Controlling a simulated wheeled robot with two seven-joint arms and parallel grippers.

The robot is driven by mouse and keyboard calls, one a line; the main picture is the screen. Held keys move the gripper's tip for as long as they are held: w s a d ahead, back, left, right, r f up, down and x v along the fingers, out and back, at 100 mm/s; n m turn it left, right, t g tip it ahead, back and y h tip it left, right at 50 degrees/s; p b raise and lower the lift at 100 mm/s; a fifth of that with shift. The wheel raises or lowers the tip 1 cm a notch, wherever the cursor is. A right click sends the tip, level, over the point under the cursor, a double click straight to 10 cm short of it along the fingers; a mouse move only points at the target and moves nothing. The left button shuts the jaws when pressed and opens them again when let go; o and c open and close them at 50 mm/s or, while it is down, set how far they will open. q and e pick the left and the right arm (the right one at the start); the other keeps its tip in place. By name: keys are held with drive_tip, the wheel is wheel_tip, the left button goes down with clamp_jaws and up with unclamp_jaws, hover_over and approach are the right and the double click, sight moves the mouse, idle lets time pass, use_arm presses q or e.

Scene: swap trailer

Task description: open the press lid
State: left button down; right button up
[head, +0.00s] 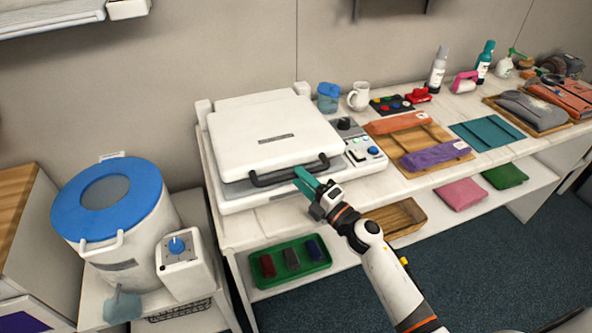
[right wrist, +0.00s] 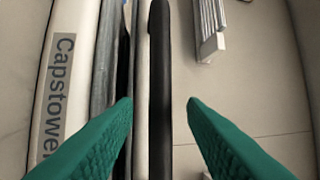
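The press (head: 262,150) stands at the left end of the white counter. Its white lid (head: 250,118) lies down over the base, with a black bar handle (head: 290,172) along its front edge. My right gripper (head: 308,182) is at the right part of this handle, its teal fingers pointing at it. In the right wrist view the fingers (right wrist: 160,105) are apart, and the black handle (right wrist: 160,60) runs between them with a gap on each side. My left gripper is not in view.
A control panel (head: 366,150) sits right of the lid. A blue-lidded container (head: 328,95) and a white jug (head: 358,96) stand behind it. Folded cloths (head: 436,155) lie further right. A green tray (head: 262,283) is on the lower shelf. A blue-topped drum (head: 130,240) stands at left.

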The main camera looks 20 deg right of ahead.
drive_tip(key=shift+x, duration=1.4)
drive_tip(key=shift+c, duration=0.6)
clamp_jaws()
